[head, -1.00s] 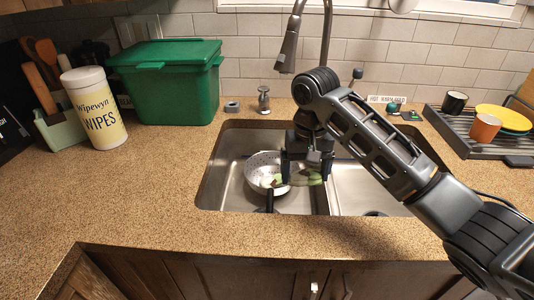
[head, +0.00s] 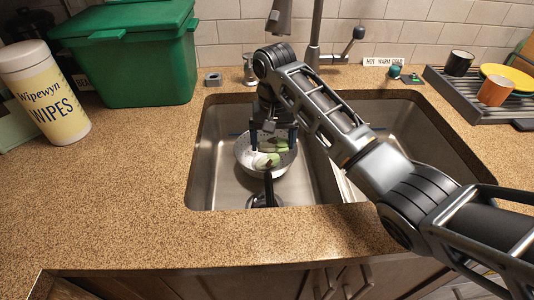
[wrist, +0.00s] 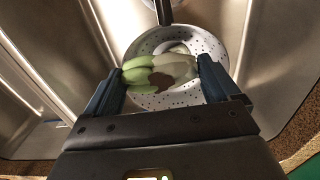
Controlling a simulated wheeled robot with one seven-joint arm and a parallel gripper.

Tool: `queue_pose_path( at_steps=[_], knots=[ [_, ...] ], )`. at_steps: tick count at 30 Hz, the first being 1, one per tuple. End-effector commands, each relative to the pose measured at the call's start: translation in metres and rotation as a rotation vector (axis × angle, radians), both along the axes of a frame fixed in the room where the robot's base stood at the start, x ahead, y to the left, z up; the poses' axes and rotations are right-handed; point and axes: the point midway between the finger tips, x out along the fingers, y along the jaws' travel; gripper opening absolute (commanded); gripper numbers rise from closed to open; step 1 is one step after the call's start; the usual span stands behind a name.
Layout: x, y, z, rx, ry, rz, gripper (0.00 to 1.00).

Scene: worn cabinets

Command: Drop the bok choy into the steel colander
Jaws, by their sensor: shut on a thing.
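My gripper (head: 273,138) points down over the left basin of the sink, with its two fingers on either side of the bok choy. The bok choy (wrist: 160,72), pale with green ends and a brown patch, is held crosswise between the fingertips in the wrist view. It also shows in the head view (head: 280,146), partly hidden by the fingers. The steel colander (wrist: 208,43), a round perforated bowl, stands in the left basin beneath the gripper. Its rim shows in the head view (head: 239,152). Pale contents (head: 262,160) seem to lie inside it. The gap below the bok choy is hard to judge.
The faucet (head: 316,40) rises behind the sink. A dark handle-like piece (head: 268,187) stands at the colander's near side. A green bin (head: 145,60) and wipes tub (head: 45,95) stand left. A drying rack (head: 470,105) holds cups and plates at right.

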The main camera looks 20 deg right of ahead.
Motion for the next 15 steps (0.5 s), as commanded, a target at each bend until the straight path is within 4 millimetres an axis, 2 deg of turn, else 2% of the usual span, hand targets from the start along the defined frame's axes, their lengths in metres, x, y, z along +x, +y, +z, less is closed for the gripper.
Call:
queue_pose_path(
  at_steps=[4, 7, 15],
  knots=[
    [0.004, 0.012, -0.008, 0.000, 0.000, 0.000, 0.60],
    [0.005, 0.014, -0.013, 0.000, 0.000, -0.001, 0.60],
    [0.004, 0.014, -0.046, -0.001, -0.001, 0.000, 0.60]
  ],
)
